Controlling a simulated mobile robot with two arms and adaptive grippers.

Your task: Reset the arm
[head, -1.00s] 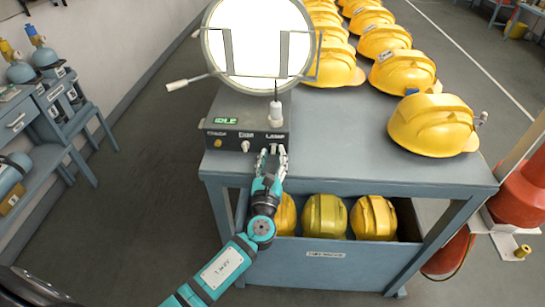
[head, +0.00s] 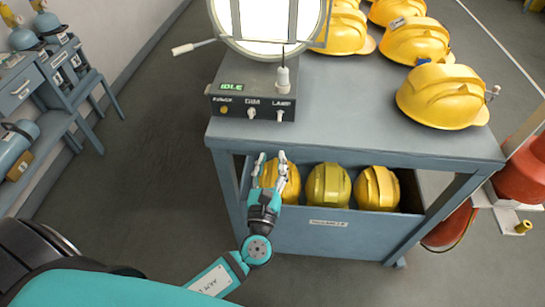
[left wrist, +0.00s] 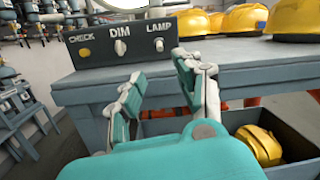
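My left gripper (head: 270,160) is in front of the table's front edge, below the control box and in front of the yellow helmets in the lower bin. Its fingers are apart with nothing between them; it also shows in the left wrist view (left wrist: 158,80). The teal left arm comes in from the bottom left. The grey control box (head: 250,102) on the table has a green "IDLE" display, a yellow button and DIM and LAMP switches; it also shows in the left wrist view (left wrist: 115,42). My right gripper is not in view.
A round bright lamp panel (head: 270,18) stands behind the box. Yellow helmets (head: 442,97) stand on the grey table (head: 350,120). A bin (head: 330,235) below holds several helmets. Blue shelving (head: 50,125) with cylinders is at left. Floor between is clear.

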